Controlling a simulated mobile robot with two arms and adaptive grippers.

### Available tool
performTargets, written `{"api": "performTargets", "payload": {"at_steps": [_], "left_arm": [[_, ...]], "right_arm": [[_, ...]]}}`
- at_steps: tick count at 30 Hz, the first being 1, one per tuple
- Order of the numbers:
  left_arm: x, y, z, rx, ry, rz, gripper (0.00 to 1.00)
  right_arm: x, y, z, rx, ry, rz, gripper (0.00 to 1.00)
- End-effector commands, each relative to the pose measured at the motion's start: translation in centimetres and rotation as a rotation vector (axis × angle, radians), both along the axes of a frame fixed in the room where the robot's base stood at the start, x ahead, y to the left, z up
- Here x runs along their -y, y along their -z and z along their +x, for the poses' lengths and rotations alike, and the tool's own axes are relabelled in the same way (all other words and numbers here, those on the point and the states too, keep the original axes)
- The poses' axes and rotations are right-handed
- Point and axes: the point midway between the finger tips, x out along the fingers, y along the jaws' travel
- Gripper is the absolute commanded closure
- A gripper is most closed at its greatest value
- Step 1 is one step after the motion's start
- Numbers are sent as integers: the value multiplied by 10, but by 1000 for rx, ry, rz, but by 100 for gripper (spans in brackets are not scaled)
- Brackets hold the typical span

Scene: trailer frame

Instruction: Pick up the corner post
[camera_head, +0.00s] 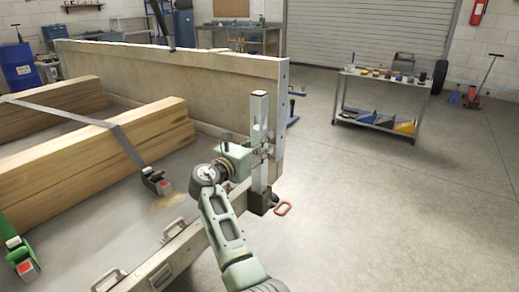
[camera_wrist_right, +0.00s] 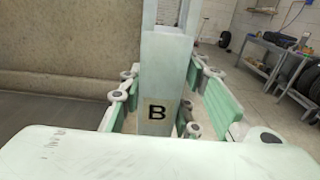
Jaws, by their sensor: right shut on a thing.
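The corner post (camera_head: 259,120) is a grey metal upright at the trailer's near right corner, beside the end of the long side board (camera_head: 190,80). Its lower end is at a dark bracket (camera_head: 260,203) with a red loop handle (camera_head: 283,208); I cannot tell whether it is seated there. My right gripper (camera_head: 264,152) is shut on the post partway up. In the right wrist view the post (camera_wrist_right: 166,60) stands between the green fingers of this gripper (camera_wrist_right: 165,105), with a label "B" on its face. My left gripper is not in view.
Wooden beams (camera_head: 100,140) lie on the trailer bed under a grey strap (camera_head: 80,122) with a ratchet (camera_head: 155,181). A low front board (camera_head: 178,250) with handles runs below my right arm. A tool cart (camera_head: 380,100) stands at the right; the floor before it is clear.

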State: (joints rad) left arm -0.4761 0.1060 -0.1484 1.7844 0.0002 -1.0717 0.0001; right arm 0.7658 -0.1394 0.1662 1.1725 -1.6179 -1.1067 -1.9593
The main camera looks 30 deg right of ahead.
Motion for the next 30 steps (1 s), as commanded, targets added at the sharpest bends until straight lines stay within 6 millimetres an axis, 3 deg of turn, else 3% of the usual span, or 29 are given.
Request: {"api": "performTargets", "payload": {"at_steps": [1,18,24,30], "left_arm": [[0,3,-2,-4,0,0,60],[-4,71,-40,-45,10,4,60],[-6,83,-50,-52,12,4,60],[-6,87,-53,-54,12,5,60]], "right_arm": [[0,-14,0,8,0,-3,100],[0,-128,0,8,0,-4,100],[0,-153,0,5,0,-3,100],[0,-160,0,5,0,-3,100]]}}
